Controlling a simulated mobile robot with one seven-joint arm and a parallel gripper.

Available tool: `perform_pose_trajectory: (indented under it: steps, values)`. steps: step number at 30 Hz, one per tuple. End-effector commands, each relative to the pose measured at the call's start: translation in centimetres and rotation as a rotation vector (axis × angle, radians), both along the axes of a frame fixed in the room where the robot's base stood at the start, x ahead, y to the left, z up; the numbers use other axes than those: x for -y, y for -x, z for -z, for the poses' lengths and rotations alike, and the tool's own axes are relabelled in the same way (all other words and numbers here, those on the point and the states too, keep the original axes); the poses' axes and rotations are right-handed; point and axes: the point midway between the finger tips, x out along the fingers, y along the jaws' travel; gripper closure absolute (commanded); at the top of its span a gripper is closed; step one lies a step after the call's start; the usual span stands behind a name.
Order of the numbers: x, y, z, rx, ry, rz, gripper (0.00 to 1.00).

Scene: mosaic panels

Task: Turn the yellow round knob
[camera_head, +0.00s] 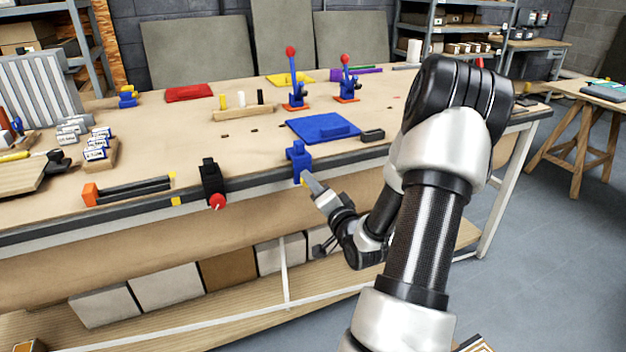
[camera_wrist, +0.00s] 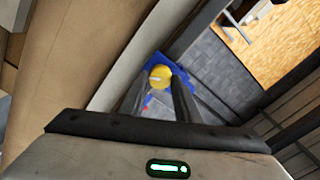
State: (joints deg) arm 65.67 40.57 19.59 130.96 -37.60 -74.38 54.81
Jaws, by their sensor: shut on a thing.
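The yellow round knob (camera_wrist: 160,76) shows in the wrist view, on a blue mount (camera_wrist: 181,75), right at the tips of my gripper's fingers. In the head view the blue mount (camera_head: 299,158) sits on the front edge of the workbench, and only a little yellow of the knob (camera_head: 303,178) shows beside my fingertips. My gripper (camera_head: 307,181) reaches up to it from the front right, shut on the knob. The knob's sides are partly hidden by the fingers. A pale mark runs across the knob's face.
A black mount with a red knob (camera_head: 217,201) is on the bench edge to the left. A blue panel (camera_head: 323,128) lies behind the blue mount, with a small black block (camera_head: 372,135) to its right. Red-topped levers (camera_head: 296,78) stand farther back.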

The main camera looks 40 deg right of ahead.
Motion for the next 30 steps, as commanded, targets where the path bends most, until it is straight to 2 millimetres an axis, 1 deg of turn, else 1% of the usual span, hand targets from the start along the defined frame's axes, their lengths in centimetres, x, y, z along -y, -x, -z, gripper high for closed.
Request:
perform_pose_trajectory:
  steps: [21,30]
  values:
    - [0.00,0.08,0.13,0.156,-0.665,0.001,0.93]
    - [-0.07,0.04,0.26,0.211,-0.891,-0.001,0.93]
